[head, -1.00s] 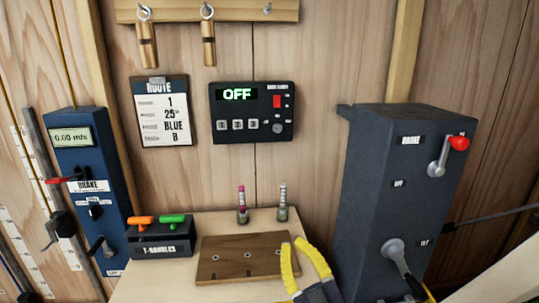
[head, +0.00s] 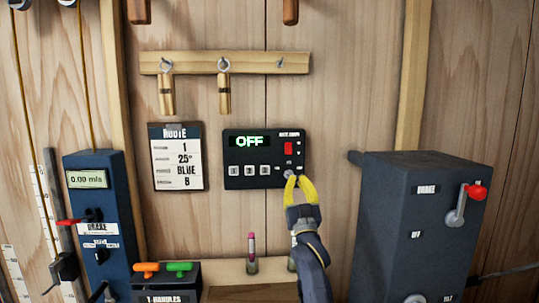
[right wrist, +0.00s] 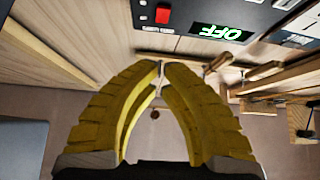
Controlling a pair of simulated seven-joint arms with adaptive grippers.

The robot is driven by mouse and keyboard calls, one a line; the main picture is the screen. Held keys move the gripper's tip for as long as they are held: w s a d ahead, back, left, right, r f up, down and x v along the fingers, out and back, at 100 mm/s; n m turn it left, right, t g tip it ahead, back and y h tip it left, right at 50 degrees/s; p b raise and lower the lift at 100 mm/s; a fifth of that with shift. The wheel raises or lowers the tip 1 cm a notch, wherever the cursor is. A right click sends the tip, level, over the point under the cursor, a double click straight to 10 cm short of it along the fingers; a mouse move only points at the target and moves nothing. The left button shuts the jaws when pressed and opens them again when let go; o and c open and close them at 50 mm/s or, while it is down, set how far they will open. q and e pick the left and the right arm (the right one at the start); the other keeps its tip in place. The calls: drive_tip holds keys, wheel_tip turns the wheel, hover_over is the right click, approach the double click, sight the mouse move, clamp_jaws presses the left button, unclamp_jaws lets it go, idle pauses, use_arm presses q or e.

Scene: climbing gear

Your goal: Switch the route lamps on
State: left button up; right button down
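The dark control panel (head: 264,160) is on the wood wall; its green display (head: 250,141) reads OFF. It has a red switch (head: 288,148), numbered buttons (head: 250,170) and a small knob at its lower right, partly covered by my gripper. My right gripper (head: 296,179) has yellow fingers pointing up at the panel's lower right corner. In the right wrist view its fingertips (right wrist: 162,66) are close together with a narrow gap; I see nothing held. The panel (right wrist: 195,15) appears upside down above them. I cannot tell whether the fingers touch the knob. My left gripper is out of view.
A blue brake box (head: 100,215) stands left, a large dark box (head: 415,225) right. T-handles (head: 165,268) sit below.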

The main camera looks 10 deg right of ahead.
drive_tip(key=shift+w+r, duration=0.35)
drive_tip(key=shift+w, duration=0.2)
approach(289, 144)
wheel_tip(289, 144, up, 4)
drive_tip(key=w, duration=0.1)
drive_tip(key=shift+w+d+f, duration=0.1)
drive_tip(key=shift+w, duration=0.75)
drive_tip(key=shift+w+f, duration=0.15)
drive_tip(key=shift+w, duration=0.65)
drive_tip(key=shift+d, duration=0.1)
